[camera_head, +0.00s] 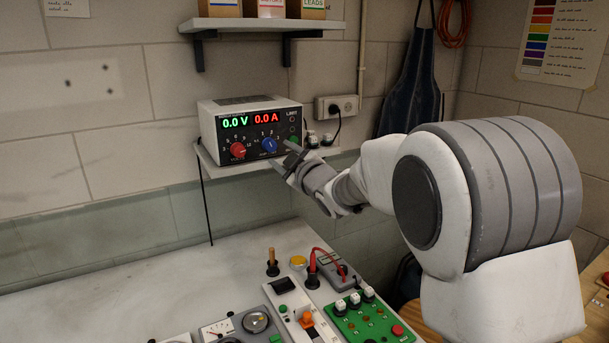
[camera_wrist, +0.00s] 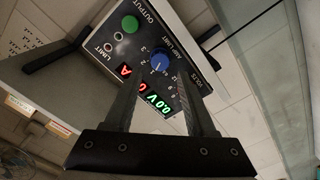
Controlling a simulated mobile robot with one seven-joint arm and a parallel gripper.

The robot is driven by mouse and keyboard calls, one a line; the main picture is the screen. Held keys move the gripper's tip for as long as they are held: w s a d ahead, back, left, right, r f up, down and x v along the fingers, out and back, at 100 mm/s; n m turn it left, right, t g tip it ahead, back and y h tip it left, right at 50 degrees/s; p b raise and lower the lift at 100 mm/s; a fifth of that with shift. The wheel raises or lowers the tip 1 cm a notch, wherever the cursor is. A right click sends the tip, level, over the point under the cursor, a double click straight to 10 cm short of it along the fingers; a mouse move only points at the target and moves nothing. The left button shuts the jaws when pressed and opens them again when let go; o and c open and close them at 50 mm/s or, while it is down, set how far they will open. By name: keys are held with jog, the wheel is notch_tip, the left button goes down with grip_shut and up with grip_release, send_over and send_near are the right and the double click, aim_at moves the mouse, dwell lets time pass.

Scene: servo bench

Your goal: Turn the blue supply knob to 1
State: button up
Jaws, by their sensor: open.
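The supply unit (camera_head: 252,132) stands on a wall shelf, with displays reading 0.0 V in green and 0.0 A in red. Its blue knob (camera_head: 269,145) is at the right of the red knob (camera_head: 237,150). In the wrist view the blue knob (camera_wrist: 160,61) shows between the fingertips, beyond them, under the AMP LIMIT label. A pale mark shows on it, but I cannot tell exactly which number it points to. My gripper (camera_head: 281,154) is open and empty in front of the panel's right side. It also shows in the wrist view (camera_wrist: 157,70). A finger hides part of the panel there.
A green button (camera_wrist: 130,24) and round sockets sit beside the blue knob. A wall socket (camera_head: 337,106) with a plug is right of the unit. An upper shelf (camera_head: 262,25) holds boxes. The bench (camera_head: 130,290) below carries several devices. Its left part is clear.

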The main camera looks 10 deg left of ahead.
jog(key=b+v, duration=0.1)
jog(key=v, duration=1)
jog(key=shift+b, duration=0.3)
jog(key=shift+d, duration=0.1)
jog(key=s+d+f+m+g+h, duration=0.1)
jog(key=s+d+m+h, duration=0.4)
jog(key=d, duration=0.4)
jog(key=s+d+f+m+g+h, duration=0.15)
jog(key=s+d+m+h, duration=0.3)
jog(key=d, duration=0.45)
jog(key=s+d+f+m+g, duration=0.1)
jog(key=s+f+m+g, duration=0.1)
jog(key=s, duration=0.5)
jog(key=s+d+f+m+g+h, duration=0.1)
jog(key=s+d+f+m+g, duration=0.1)
jog(key=s, duration=0.5)
jog(key=s+d+f+m+g, duration=0.2)
jog(key=s+f+m, duration=0.1)
jog(key=s, duration=0.5)
jog(key=shift+d+f, duration=0.15)
jog(key=shift+f, duration=0.6)
